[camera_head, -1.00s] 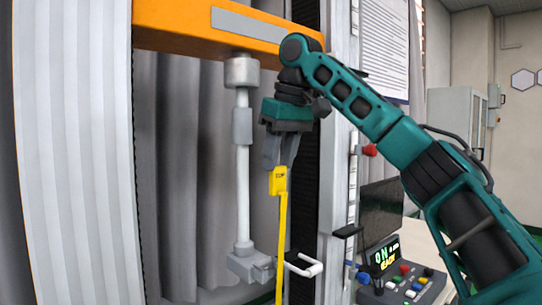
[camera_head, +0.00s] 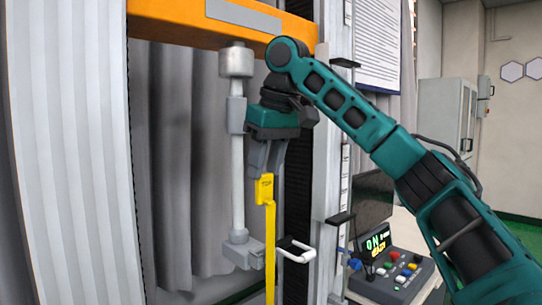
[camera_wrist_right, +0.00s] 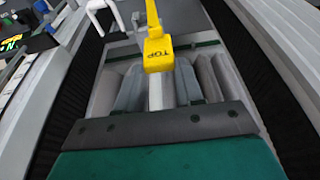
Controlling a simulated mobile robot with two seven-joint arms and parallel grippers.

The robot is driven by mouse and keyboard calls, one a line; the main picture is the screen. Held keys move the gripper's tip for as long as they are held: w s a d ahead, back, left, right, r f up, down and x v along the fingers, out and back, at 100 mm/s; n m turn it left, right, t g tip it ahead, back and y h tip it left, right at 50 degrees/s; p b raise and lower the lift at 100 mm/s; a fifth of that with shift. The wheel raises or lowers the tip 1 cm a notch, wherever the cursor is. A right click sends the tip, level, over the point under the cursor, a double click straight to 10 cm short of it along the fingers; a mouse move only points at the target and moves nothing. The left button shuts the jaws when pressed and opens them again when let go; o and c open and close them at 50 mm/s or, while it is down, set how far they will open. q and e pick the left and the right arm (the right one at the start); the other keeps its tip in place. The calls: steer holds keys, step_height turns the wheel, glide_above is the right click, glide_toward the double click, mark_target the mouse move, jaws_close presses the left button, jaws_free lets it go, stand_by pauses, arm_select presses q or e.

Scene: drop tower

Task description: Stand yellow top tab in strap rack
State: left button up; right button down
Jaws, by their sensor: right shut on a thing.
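The yellow top tab (camera_head: 264,190), marked TOP, hangs upright from my right gripper (camera_head: 266,172), which is shut on its upper end. A long yellow strap (camera_head: 270,240) runs straight down from the tab and out of the bottom of the head view. The tab (camera_wrist_right: 158,54) also shows in the right wrist view, with its lettering upside down. I cannot make out a strap rack for certain. My left gripper is not in view.
A pale vertical rod (camera_head: 238,165) with a grey lower block (camera_head: 242,250) hangs left of the tab under the orange beam (camera_head: 190,22). A white U-shaped handle (camera_head: 297,252) sticks out right of the strap. A control panel (camera_head: 400,275) stands at lower right.

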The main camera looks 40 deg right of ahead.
steer(key=s+a+f+b, duration=0.3)
steer(key=a+f+b, duration=0.1)
steer(key=a+f, duration=0.7)
steer(key=s+a+f+b, duration=0.2)
steer(key=a+f+b, duration=0.1)
steer(key=a+f, duration=0.8)
steer(key=shift+w+a+f+b, duration=0.25)
steer(key=shift+w+f, duration=0.4)
steer(key=shift+f, duration=0.05)
steer(key=shift+w+a+f+b, duration=0.2)
steer(key=shift+w+f+b, duration=0.1)
steer(key=shift+w+f, duration=0.4)
steer(key=shift+w+a+f+b, duration=0.25)
steer(key=shift+w+f, duration=0.35)
steer(key=shift+f, duration=0.25)
stand_by(0.9)
